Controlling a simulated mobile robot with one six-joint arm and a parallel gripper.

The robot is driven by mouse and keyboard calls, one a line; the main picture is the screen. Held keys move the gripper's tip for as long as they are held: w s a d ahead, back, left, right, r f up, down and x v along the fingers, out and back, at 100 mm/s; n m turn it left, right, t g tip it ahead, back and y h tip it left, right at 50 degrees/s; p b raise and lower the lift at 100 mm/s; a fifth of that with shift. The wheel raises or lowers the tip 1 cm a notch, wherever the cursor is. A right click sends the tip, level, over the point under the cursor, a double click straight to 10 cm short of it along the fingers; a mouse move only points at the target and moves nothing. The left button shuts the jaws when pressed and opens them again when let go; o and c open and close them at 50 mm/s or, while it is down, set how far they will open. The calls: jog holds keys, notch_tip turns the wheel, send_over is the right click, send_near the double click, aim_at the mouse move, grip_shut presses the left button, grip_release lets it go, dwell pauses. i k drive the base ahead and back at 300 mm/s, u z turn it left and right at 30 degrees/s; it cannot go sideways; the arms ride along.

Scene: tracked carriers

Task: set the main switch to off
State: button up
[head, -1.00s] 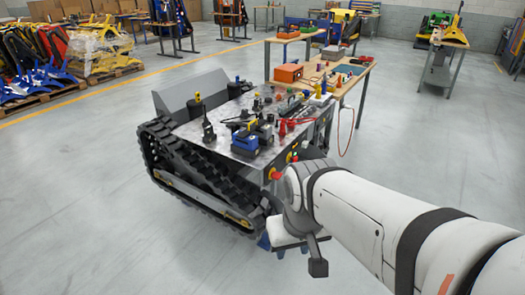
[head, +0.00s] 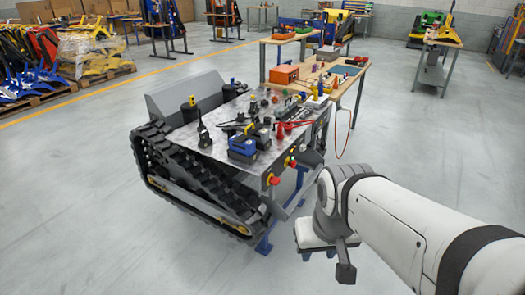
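A tracked carrier (head: 190,140) with a grey metal deck stands left of the picture's middle. A red knob with yellow by it (head: 274,180) sits on its near edge. A second red and yellow control (head: 290,163) sits a little further right on the same edge. I cannot tell which is the main switch or how either is turned. My gripper (head: 325,256) hangs at the end of my white arm, right of and nearer than these controls, apart from them. Its fingers are too unclear to show whether it is open.
Several tools, including a blue and black device (head: 243,147), lie on the deck. A workbench (head: 345,85) with an orange box (head: 284,75) stands behind it. A red cable hangs at the carrier's right. Blue legs show below its near edge. The floor to the left front is clear.

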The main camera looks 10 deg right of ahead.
aim_at(275, 182)
jog(key=i, duration=0.9)
